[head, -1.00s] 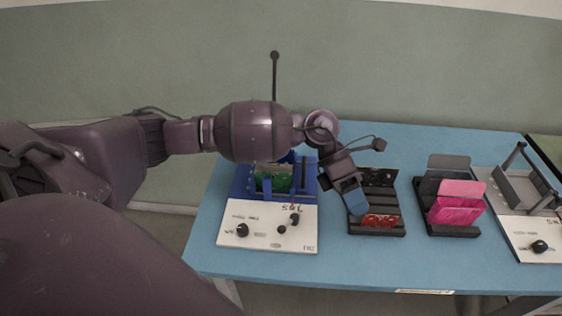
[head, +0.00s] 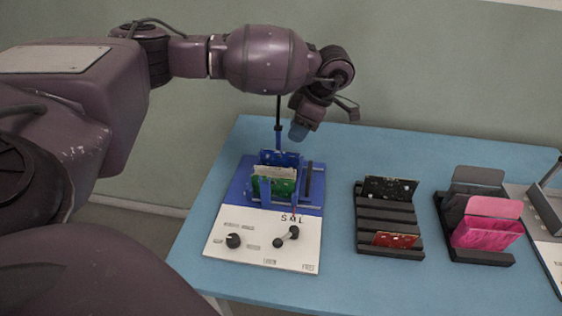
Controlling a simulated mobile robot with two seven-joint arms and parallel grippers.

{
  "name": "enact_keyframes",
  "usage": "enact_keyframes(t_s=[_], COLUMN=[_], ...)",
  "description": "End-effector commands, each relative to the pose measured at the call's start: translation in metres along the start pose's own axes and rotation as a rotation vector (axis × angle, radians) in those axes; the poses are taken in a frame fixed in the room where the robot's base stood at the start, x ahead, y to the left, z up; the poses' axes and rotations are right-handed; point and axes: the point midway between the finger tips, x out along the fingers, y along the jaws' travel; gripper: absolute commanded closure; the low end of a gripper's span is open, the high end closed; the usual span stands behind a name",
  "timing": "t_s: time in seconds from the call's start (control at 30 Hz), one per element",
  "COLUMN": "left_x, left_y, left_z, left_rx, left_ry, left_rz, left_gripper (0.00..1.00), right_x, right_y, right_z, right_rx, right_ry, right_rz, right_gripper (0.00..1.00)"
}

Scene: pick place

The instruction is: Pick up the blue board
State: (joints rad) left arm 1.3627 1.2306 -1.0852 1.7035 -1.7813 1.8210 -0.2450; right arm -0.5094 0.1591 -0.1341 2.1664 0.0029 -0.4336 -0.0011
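The blue board (head: 268,157) stands upright in the blue fixture (head: 235,190), just behind a green board (head: 275,184). Its lower part is hidden by the green board. My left gripper (head: 299,131) hangs from the arm above and just behind the fixture's right side, pointing down. It is apart from the blue board. It shows small and nearly edge-on, so its finger opening cannot be made out. My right gripper is not in view.
The fixture has a white panel (head: 262,247) with black knobs. To the right, a black rack (head: 390,218) holds a black board (head: 390,188) and a red board (head: 396,240). Further right, another holder carries pink pieces (head: 487,233). Blue table (head: 345,280) shows between them.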

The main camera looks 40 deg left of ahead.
Motion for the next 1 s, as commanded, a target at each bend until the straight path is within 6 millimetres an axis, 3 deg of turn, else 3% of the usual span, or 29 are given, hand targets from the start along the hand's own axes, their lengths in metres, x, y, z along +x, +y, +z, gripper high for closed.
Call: enact_keyframes(t_s=[0.13,0.43,0.7,1.0], left_x=[0.027,0.046,0.083,0.088], left_y=[-0.001,-0.003,-0.008,-0.008], left_z=[0.002,0.001,0.001,0.0], left_rx=[0.003,0.002,0.003,0.002], left_ry=[0.003,0.0,0.002,-0.002], left_rz=[-0.006,-0.004,-0.007,-0.003], left_gripper=[0.67,0.67,0.67,0.67], right_x=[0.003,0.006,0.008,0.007], right_y=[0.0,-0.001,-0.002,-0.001], right_z=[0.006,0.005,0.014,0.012], right_rx=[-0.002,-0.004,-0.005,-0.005], right_ry=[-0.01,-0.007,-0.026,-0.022], right_rz=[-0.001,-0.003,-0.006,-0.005], right_gripper=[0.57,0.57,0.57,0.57])
